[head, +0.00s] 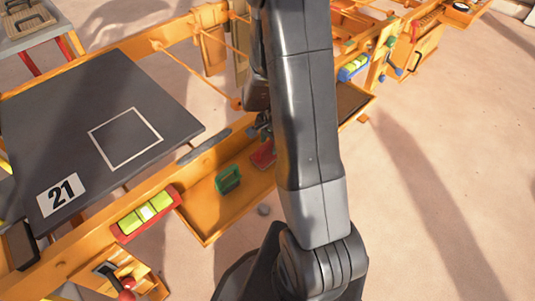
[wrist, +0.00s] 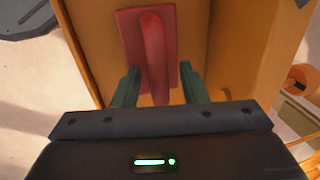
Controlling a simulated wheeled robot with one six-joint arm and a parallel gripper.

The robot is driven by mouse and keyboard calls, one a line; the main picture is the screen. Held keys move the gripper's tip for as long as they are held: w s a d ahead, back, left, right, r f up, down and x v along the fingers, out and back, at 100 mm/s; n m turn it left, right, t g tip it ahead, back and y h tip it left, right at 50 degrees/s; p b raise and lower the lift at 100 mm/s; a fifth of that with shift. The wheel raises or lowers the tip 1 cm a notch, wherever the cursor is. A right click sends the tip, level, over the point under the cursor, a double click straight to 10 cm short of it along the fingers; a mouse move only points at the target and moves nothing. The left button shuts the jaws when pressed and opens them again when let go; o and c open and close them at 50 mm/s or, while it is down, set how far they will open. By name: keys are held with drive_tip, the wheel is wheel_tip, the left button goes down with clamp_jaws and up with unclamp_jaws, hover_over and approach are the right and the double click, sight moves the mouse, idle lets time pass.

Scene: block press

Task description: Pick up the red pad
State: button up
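The red pad (head: 263,156) lies in an orange tray (head: 208,231), partly hidden behind my arm in the head view. In the wrist view the red pad (wrist: 132,42) is a flat red plate with a raised, rounded red handle (wrist: 153,45) along its middle. My gripper (wrist: 159,68) is open, its two dark green fingers either side of the handle's near end, with gaps on both sides. In the head view my gripper (head: 263,128) is just above the pad, mostly hidden by my arm.
A green pad (head: 228,179) with a handle sits in the same tray, left of the red one. A dark board (head: 85,125) with a white square and the number 21 stands left. A level with yellow-green vials (head: 146,212) lies on the orange frame. Open floor is right.

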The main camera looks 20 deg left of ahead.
clamp_jaws()
drive_tip(key=shift+r, duration=0.15)
wheel_tip(320, 180, up, 10)
drive_tip(key=shift+f+p, duration=0.1)
drive_tip(key=shift+p, duration=1.1)
